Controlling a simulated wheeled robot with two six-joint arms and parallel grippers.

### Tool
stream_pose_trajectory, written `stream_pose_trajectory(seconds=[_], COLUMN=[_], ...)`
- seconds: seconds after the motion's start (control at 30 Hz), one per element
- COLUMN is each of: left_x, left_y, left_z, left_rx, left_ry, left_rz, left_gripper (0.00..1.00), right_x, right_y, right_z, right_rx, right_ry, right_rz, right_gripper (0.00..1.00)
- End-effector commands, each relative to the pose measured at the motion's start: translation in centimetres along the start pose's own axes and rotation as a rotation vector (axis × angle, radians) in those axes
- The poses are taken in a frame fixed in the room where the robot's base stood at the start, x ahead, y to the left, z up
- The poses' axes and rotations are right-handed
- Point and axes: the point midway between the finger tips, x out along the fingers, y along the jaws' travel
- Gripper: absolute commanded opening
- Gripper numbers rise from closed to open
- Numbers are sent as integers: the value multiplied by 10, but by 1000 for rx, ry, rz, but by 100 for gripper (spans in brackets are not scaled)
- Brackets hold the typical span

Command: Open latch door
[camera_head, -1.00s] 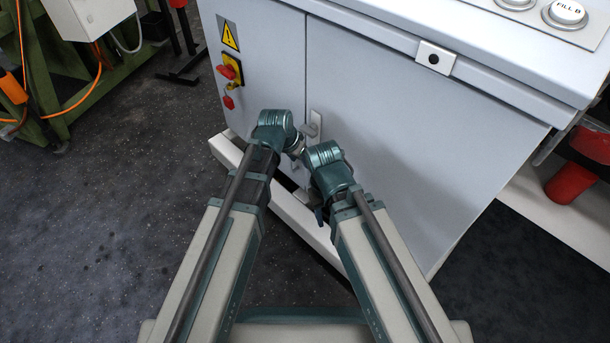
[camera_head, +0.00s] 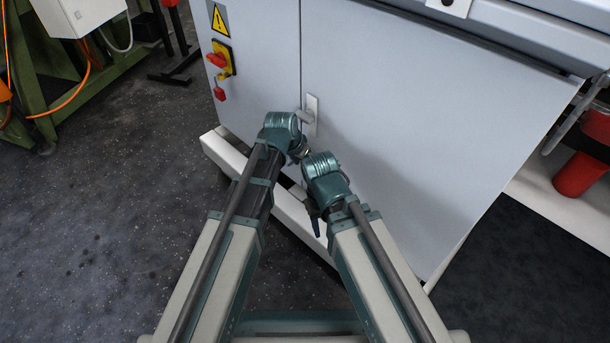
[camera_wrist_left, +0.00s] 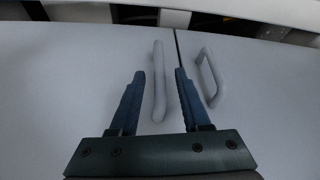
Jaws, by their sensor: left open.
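The grey cabinet (camera_head: 385,130) stands ahead, with a vertical door seam left of its middle. A pale latch handle (camera_head: 312,108) sits just right of the seam, above my left wrist. In the left wrist view my left gripper (camera_wrist_left: 160,74) is open, its two dark fingers pointing at the doors. A pale vertical handle (camera_wrist_left: 159,100) appears between the fingers; contact cannot be made out. A second handle (camera_wrist_left: 208,78) lies right of the seam, outside the fingers. My right wrist (camera_head: 325,180) is close beside the left one; its gripper fingers are not clear.
A red and yellow switch (camera_head: 222,60) and a warning sign (camera_head: 219,20) are on the left panel. A white beam (camera_head: 265,190) runs along the cabinet's foot. A green frame (camera_head: 45,70) stands at the back left. The left floor is clear.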

Motion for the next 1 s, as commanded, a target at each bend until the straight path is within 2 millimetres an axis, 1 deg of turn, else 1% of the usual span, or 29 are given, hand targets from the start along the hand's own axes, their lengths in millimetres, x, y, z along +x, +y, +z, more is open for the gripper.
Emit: stream_pose_trajectory(seconds=[0.03, 0.2, 0.33, 0.6, 0.63, 0.77, 0.8, 0.9, 1.0], left_x=[15, 35, 42, 41, 41, 41, 41, 41, 41], left_y=[0, 0, 0, 0, 0, 0, 0, 0, 0], left_z=[2, 1, 0, 0, 0, 0, 0, 0, 0], left_rx=[0, -1, -1, -1, -1, -1, -1, -1, 0], left_ry=[0, 0, 0, 0, 0, 0, 0, 0, 0], left_rz=[0, 0, 0, 0, 0, 0, 0, 0, 0], left_gripper=[47, 47, 47, 47, 45, 22, 15, 0, 0], right_x=[15, 33, 38, 38, 38, 38, 38, 38, 38], right_y=[-2, -3, -4, -4, -4, -4, -4, -4, -4], right_z=[-1, -2, -3, -3, -3, -3, -3, -3, -3], right_rx=[0, 1, 1, 0, 0, 0, 0, 0, 0], right_ry=[1, 2, 3, 3, 3, 3, 3, 3, 3], right_rz=[0, 0, 0, 0, 0, 0, 0, 0, 0], right_gripper=[50, 50, 50, 50, 50, 50, 50, 50, 50])
